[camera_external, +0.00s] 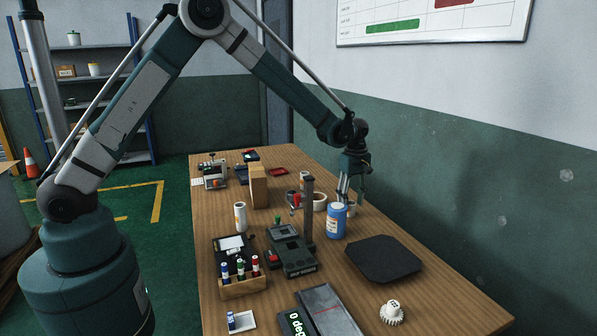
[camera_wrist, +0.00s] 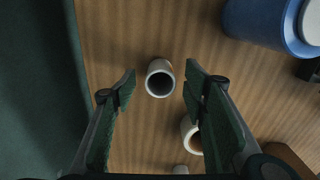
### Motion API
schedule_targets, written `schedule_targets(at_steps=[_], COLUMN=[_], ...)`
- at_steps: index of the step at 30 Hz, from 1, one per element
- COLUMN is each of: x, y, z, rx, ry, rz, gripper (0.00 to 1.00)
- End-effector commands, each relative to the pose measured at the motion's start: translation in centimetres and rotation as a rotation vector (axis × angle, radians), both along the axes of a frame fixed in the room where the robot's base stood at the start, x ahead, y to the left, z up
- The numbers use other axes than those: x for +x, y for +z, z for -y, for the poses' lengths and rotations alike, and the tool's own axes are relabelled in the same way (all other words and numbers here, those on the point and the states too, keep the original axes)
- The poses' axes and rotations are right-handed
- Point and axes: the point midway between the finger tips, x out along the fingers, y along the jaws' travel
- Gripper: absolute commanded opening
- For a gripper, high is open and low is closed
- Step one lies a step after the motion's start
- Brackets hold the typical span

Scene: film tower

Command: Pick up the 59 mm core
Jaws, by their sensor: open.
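My gripper (camera_external: 346,192) points down over the right side of the table, behind the blue jar (camera_external: 337,222). In the wrist view my gripper (camera_wrist: 160,84) is open, with one finger on each side of a pale hollow core (camera_wrist: 159,66). This core stands upright on the wood and nothing grips it. A second pale core (camera_wrist: 187,128) stands below and right, partly hidden by the right finger. A third pale piece (camera_wrist: 180,169) shows at the bottom edge. I cannot read their sizes, so I cannot tell which is the 59 mm core.
The blue jar (camera_wrist: 262,24) stands at the upper right of the wrist view. A dark post (camera_external: 308,212) and a white roll (camera_external: 240,216) stand left of the jar. A black mat (camera_external: 383,259) lies in front. The green wall (camera_external: 450,180) is close on the right.

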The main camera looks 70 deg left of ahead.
Motion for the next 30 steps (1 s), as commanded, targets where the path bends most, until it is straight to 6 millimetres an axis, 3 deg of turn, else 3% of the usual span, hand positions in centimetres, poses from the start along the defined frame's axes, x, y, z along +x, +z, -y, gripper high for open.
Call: schedule_targets(at_steps=[3, 9, 26, 30], x=[0.0, -0.1, -0.1, -0.1], y=[-1.6, -2.9, -2.9, -2.9], z=[-0.1, -0.1, -0.1, -0.1], rx=[0.000, 0.000, 0.000, 0.000], ry=[0.000, 0.000, 0.000, 0.000], rz=[0.000, 0.000, 0.000, 0.000], gripper=[0.44, 0.44, 0.44, 0.27])
